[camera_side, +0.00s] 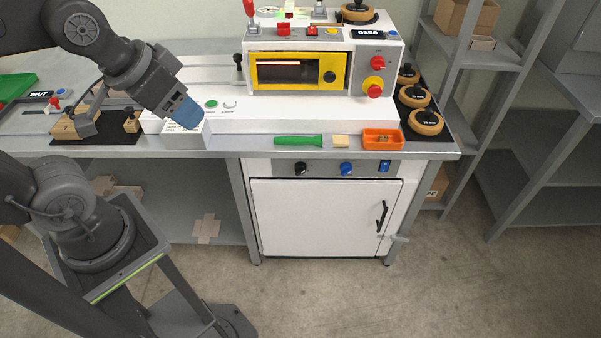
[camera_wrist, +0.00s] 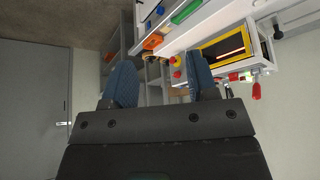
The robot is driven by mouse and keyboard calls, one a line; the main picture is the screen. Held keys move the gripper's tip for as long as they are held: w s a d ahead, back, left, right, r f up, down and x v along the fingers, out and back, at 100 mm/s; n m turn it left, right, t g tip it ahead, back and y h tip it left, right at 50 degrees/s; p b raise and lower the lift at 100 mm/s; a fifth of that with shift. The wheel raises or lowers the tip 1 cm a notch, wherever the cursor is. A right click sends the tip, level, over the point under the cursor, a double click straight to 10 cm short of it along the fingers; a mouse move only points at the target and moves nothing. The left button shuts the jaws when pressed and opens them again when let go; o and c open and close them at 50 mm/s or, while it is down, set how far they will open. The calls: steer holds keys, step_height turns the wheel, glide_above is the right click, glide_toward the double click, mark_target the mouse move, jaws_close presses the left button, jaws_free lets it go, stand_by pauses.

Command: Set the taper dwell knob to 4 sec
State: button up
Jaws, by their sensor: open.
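Several knobs show in the side view, but their labels are too small to read, so I cannot tell which one is the taper dwell knob or where it points. A black knob (camera_side: 301,169) and a blue knob (camera_side: 346,169) sit on the strip under the table top. A red knob (camera_side: 377,62) is on the right of the white machine, above a red button on yellow (camera_side: 374,88).
A green-handled brush (camera_side: 308,141) and an orange tray (camera_side: 383,139) lie along the front table edge. The white box (camera_side: 186,136) is just below my gripper. Wooden-rimmed round pieces (camera_side: 425,121) stand at the right. A white cabinet (camera_side: 320,215) is below.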

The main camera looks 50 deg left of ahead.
steer(key=shift+o, duration=0.8)
steer(key=w+d+n+t+h, duration=0.1)
steer(key=w+d, duration=0.4)
steer(key=w, duration=0.6)
steer(key=shift+w+f+t+h, duration=0.25)
steer(key=shift+t+h, duration=0.15)
steer(key=shift+h, duration=0.1)
steer(key=w+d+f+n+t+y, duration=0.1)
steer(key=w+d+f+n+t, duration=0.15)
steer(key=w+f, duration=0.45)
steer(key=w+d+f+n+t+y, duration=0.1)
steer(key=w+d+f+n, duration=0.3)
steer(key=w, duration=0.6)
steer(key=n+t+y, duration=0.3)
steer(key=y, duration=0.9)
glide_toward(300, 174)
steer(key=x, duration=0.9)
steer(key=shift+w+a, duration=0.25)
steer(key=shift+w, duration=0.05)
steer(key=shift+c, duration=0.3)
